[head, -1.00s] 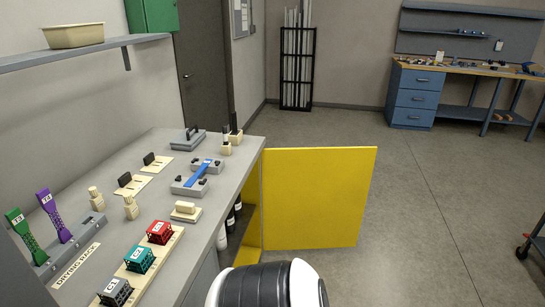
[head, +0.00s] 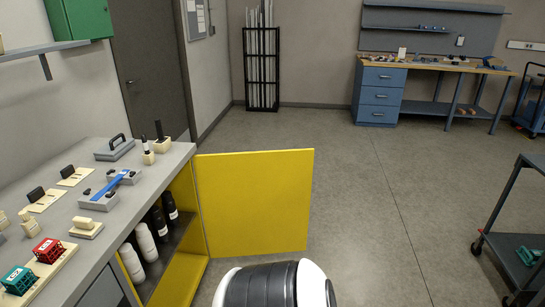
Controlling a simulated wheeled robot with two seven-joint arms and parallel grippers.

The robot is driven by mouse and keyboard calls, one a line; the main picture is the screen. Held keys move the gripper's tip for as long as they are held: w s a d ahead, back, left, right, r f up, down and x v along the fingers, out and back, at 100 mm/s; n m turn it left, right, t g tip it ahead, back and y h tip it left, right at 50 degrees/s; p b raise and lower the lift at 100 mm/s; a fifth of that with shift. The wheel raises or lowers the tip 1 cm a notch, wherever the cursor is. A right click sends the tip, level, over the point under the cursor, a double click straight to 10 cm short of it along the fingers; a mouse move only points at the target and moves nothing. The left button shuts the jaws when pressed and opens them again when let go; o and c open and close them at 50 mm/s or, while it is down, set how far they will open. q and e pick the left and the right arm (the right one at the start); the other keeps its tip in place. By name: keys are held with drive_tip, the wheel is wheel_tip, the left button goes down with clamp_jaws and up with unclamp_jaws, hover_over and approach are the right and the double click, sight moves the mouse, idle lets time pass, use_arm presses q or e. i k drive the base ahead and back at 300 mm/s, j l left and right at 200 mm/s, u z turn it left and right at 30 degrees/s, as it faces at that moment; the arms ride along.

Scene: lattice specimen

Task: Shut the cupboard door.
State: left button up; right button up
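The yellow cupboard door (head: 255,202) stands wide open, swung out to the right from the end of the grey bench. The open cupboard (head: 183,280) under the bench has a yellow interior and holds several white and black bottles (head: 145,242). A black and white rounded part of my own arm shows at the bottom centre, in front of the door. No gripper fingers are visible, and the door is not seen touched by anything.
The grey bench top (head: 150,165) at left carries blocks, a blue-handled piece (head: 110,186) and small red and teal crates. A dark cart (head: 510,235) stands at right. A blue workbench (head: 382,95) and a black rack (head: 262,68) are at the back. The floor right of the door is clear.

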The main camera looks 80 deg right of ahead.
sight(252, 203)
drive_tip(key=z, duration=2.6)
